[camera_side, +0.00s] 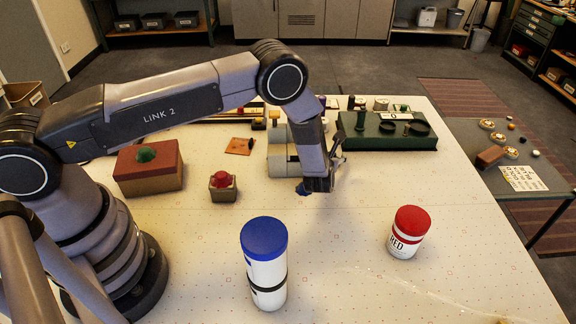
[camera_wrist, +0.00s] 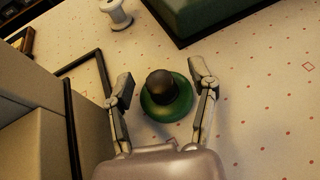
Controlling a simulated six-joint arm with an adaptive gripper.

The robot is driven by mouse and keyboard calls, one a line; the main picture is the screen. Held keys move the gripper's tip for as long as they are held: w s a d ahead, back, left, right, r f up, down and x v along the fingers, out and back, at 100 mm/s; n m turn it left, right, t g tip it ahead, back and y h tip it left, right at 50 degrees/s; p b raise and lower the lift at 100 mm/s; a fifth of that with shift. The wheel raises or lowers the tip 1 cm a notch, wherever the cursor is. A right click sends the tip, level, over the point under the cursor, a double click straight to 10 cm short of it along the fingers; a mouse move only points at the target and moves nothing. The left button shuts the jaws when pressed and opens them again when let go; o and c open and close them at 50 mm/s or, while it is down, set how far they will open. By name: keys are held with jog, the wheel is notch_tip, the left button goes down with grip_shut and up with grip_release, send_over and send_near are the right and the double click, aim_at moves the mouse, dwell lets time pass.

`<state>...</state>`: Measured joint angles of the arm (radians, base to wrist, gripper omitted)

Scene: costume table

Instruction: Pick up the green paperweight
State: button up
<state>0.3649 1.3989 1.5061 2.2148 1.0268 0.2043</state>
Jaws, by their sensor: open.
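The green paperweight (camera_wrist: 166,102) shows in the wrist view as a round green base with a dark rounded knob on top. It stands on the pale dotted tabletop. My gripper (camera_wrist: 164,84) is open, with one finger to the left and one to the right of the paperweight. A gap shows on both sides in that view, and I cannot tell the height of the fingertips. In the side view my gripper (camera_side: 323,178) points down over the middle of the table. I cannot make out the paperweight there; the gripper and arm seem to hide it.
A dark green case (camera_side: 388,141) stands close behind my gripper; its edge also shows in the wrist view (camera_wrist: 215,20). A white spool (camera_wrist: 117,13) is nearby. A blue-capped bottle (camera_side: 265,266) and a red-lidded jar (camera_side: 408,234) stand in front. A brown box (camera_side: 149,179) is left.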

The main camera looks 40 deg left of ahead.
grip_shut()
jog(key=shift+r, duration=0.15)
dwell(0.4)
